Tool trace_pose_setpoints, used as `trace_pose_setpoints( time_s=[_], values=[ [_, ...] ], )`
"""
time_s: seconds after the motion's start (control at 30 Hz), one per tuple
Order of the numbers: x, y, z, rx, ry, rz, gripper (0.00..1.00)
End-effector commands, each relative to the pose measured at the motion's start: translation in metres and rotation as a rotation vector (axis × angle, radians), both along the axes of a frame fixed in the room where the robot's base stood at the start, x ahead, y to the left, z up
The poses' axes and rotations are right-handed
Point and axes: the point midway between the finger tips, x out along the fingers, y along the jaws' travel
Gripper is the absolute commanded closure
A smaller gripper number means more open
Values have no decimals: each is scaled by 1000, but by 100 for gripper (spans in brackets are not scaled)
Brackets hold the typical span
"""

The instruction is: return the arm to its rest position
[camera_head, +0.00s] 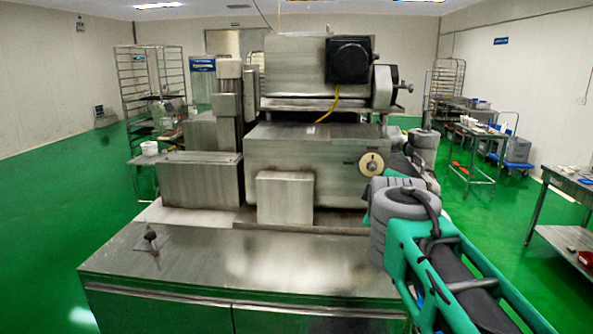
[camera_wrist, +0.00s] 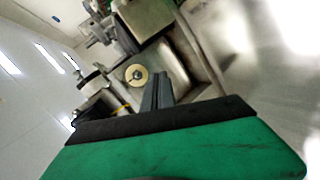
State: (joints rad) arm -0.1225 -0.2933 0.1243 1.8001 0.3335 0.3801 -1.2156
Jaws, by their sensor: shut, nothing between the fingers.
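My gripper (camera_wrist: 160,78) shows in the wrist view, its two dark fingers together with nothing between them. The steel encrusting machine (camera_head: 300,148) stands on a steel cabinet in the middle of the head view. In the wrist view the machine (camera_wrist: 172,66) appears tilted, with its round cream dial (camera_wrist: 136,76) just left of my fingertips. I cannot tell how far the fingers are from it. The same dial (camera_head: 371,164) shows in the head view. My green and grey arm reaches up along the machine's right side there; my fingers cannot be made out in that view.
The cabinet top (camera_head: 220,258) is mostly bare at the front, with a small knob (camera_head: 151,238) at its left. Side tables (camera_head: 478,138) and a steel table (camera_head: 570,184) stand to the right. Racks stand behind. Green floor (camera_head: 50,220) is open at left.

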Motion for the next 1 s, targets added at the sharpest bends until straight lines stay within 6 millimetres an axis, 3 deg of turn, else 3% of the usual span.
trace_pose_setpoints(
  time_s=[0.17,0.3,0.4,0.63,0.7,0.77,1.0],
  values=[
    [-64,8,-111,316,230,-134,100],
    [-137,17,-197,559,436,-330,100],
    [-186,23,-242,676,553,-473,100],
    [-286,35,-313,835,753,-792,100],
    [-280,36,-337,853,723,-790,100],
    [-274,36,-343,862,695,-781,100],
    [-262,36,-344,885,637,-760,100]
  ],
)
